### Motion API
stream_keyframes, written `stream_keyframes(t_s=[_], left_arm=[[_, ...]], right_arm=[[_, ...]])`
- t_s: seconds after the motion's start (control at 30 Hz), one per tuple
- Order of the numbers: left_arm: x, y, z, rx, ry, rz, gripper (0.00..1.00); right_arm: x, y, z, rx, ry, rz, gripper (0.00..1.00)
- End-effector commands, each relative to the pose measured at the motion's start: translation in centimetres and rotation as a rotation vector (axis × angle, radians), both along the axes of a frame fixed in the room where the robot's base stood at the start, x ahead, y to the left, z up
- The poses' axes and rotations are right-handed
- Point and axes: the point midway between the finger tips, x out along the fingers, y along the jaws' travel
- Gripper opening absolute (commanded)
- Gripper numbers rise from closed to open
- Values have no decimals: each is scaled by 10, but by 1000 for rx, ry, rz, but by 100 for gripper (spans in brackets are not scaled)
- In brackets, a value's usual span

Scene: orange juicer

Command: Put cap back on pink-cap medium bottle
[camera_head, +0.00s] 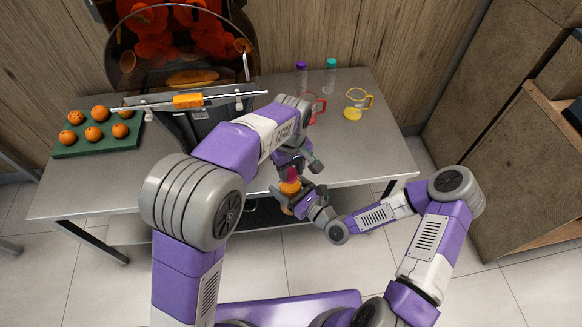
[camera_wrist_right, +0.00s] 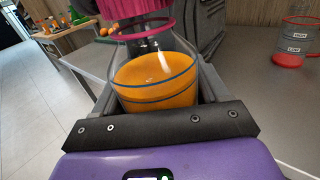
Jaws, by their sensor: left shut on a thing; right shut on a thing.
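The medium bottle (camera_wrist_right: 155,80) is clear, with orange juice inside and a pink ring at its neck. It stands roughly upright between the fingers of my right gripper (camera_wrist_right: 152,105), which is shut on it. In the head view the bottle (camera_head: 288,188) is small, in front of the table's front edge, with my right gripper (camera_head: 296,203) around it. The pink cap (camera_wrist_right: 128,8) is at the bottle's mouth, cut off by the top edge. My left gripper (camera_head: 294,168) is shut on the cap from above. I cannot tell whether the cap is seated.
On the table (camera_head: 375,150) stand a purple-capped bottle (camera_head: 301,75), a teal-capped bottle (camera_head: 330,75), a red-handled cup (camera_head: 314,106) and a yellow-handled cup (camera_head: 356,104) with juice. The juicer (camera_head: 180,60) is at the back. A green tray (camera_head: 75,150) holds several oranges. The table's right part is clear.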

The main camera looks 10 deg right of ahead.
Motion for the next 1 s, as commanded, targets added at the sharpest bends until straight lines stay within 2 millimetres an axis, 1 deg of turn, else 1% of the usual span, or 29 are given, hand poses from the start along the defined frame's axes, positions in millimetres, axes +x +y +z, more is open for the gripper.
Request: stream_keyframes(t_s=[0.03, 0.07, 0.17, 0.27, 0.37, 0.6, 1.0], left_arm=[[0, 0, -1, 1, 1, 0, 13], [0, 0, -1, 1, 0, 0, 13], [0, 0, -1, 0, 1, -23, 13], [0, 1, -1, -1, 2, -135, 13], [0, 2, -1, -2, 2, -338, 13], [0, 4, -2, -3, 2, -888, 13], [3, 6, -2, -2, 2, -1775, 13]], right_arm=[[0, 0, 1, 2, -4, 1, 19], [0, 0, 1, 2, -4, 1, 0], [0, 0, 1, 2, -4, 1, 0], [0, 0, 1, 2, -4, 0, 0], [0, 0, 1, 2, -4, 0, 0], [0, 0, 1, 1, -3, 0, 0], [0, 0, 1, 1, -3, 0, 0]])
